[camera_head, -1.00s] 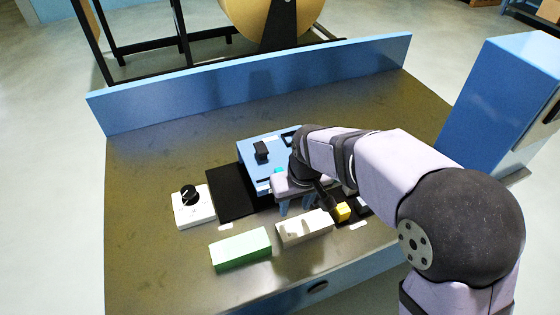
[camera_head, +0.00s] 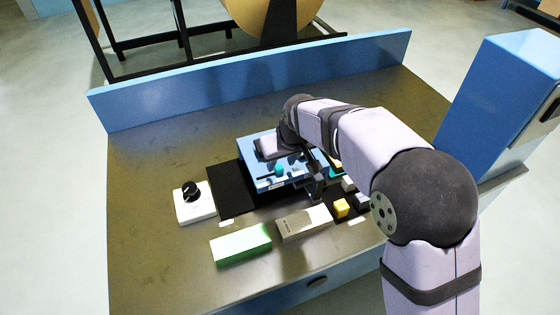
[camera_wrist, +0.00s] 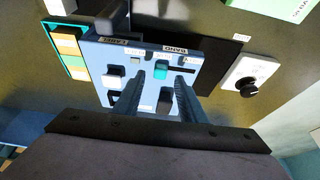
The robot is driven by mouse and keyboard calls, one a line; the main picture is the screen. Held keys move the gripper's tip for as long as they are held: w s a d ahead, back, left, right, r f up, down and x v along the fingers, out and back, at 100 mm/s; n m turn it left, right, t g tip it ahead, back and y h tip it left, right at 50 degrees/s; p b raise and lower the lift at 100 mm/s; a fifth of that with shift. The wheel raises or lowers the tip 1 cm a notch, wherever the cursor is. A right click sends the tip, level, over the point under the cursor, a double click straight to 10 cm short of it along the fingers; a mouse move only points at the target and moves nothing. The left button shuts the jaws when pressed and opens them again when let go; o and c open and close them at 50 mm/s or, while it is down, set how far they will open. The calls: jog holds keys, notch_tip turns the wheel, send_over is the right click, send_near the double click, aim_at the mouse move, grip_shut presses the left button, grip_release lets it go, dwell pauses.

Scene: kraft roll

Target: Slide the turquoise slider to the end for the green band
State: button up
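The turquoise slider (camera_head: 279,169) stands on the blue control panel (camera_head: 262,182). In the wrist view the slider (camera_wrist: 161,98) is at the middle of the panel, with a dark slot running to its right, near the label reading BAND. My gripper (camera_wrist: 160,80) is open over the panel. Its two dark fingers lie to the left and right of the slider in that view, with a gap on each side; whether they reach its height I cannot tell. In the head view the pale hand is over the panel's back part and the fingertips are hard to make out. The green band marking is too small to identify.
A white box with a black dial (camera_head: 190,191) stands left of a black mat (camera_head: 228,190). A green block (camera_head: 240,244) and a grey block (camera_head: 303,223) lie in front. A yellow cube (camera_head: 341,208) and a dark lever (camera_wrist: 112,18) are close to the panel.

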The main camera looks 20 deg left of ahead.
aim_at(279, 167)
jog(key=shift+p+x, duration=0.45)
jog(key=shift+x, duration=1.05)
jog(key=shift+c, duration=0.7)
grip_shut()
jog(key=s+a+b, duration=0.1)
jog(key=s+a, duration=0.3)
jog(key=shift+s+a, duration=0.1)
jog(key=shift+s, duration=0.05)
jog(key=shift+o, duration=0.7)
grip_release()
jog(key=shift+a, duration=0.1)
jog(key=shift+r, duration=0.1)
